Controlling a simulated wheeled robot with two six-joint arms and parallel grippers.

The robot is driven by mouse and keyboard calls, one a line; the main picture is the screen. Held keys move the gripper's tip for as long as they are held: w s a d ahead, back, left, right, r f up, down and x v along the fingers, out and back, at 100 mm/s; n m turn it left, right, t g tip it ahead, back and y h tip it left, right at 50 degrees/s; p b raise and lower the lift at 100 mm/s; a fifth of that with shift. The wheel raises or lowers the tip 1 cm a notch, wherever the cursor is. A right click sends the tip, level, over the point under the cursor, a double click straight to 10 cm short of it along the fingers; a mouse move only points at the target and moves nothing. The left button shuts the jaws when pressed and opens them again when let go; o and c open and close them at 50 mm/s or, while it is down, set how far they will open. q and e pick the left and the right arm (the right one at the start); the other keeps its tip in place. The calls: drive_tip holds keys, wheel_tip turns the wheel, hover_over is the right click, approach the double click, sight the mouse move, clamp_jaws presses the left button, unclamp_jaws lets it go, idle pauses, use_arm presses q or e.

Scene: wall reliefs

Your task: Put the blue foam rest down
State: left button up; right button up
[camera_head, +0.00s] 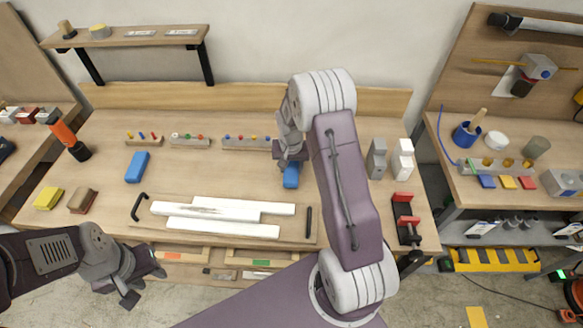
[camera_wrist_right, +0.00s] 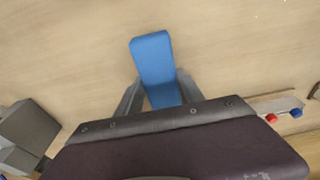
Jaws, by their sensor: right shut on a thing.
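The blue foam rest (camera_head: 291,176) is held in my right gripper (camera_head: 288,160), over the right-middle part of the workbench. In the right wrist view the blue foam rest (camera_wrist_right: 154,62) sticks out between the two fingers of my right gripper (camera_wrist_right: 160,95), which are shut on it. I cannot tell whether its underside touches the bench top. A second, similar blue block (camera_head: 137,167) lies on the left of the bench. My left gripper (camera_head: 143,280) is off the bench's front left edge, empty, with its fingers apart.
A wooden board (camera_head: 150,223) with black handles carries white relief pieces (camera_head: 222,229) at the bench front. Small racks (camera_head: 190,141) stand along the back. Grey and white blocks (camera_head: 402,160) and a red clamp (camera_head: 405,220) stand right. Bare bench lies between the blue blocks.

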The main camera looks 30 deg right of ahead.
sight(291, 173)
drive_tip(key=shift+d+f, duration=0.1)
drive_tip(key=shift+f, duration=0.35)
drive_tip(key=shift+f, duration=0.15)
drive_tip(key=o, duration=1.3)
wheel_tip(291, 173, up, 12)
drive_tip(key=s+a, duration=0.1)
drive_tip(key=s, duration=0.1)
drive_tip(key=s+a+n, duration=0.2)
drive_tip(key=s+a, duration=0.1)
drive_tip(key=s, duration=0.2)
drive_tip(key=s+a+f+n, duration=0.1)
drive_tip(key=s+a+n, duration=0.1)
drive_tip(key=s, duration=0.4)
drive_tip(key=s+a+n+y, duration=0.1)
drive_tip(key=s+a+n, duration=0.1)
drive_tip(key=s+a, duration=0.3)
drive_tip(key=shift+s+f, duration=0.2)
drive_tip(key=shift+f, duration=0.2)
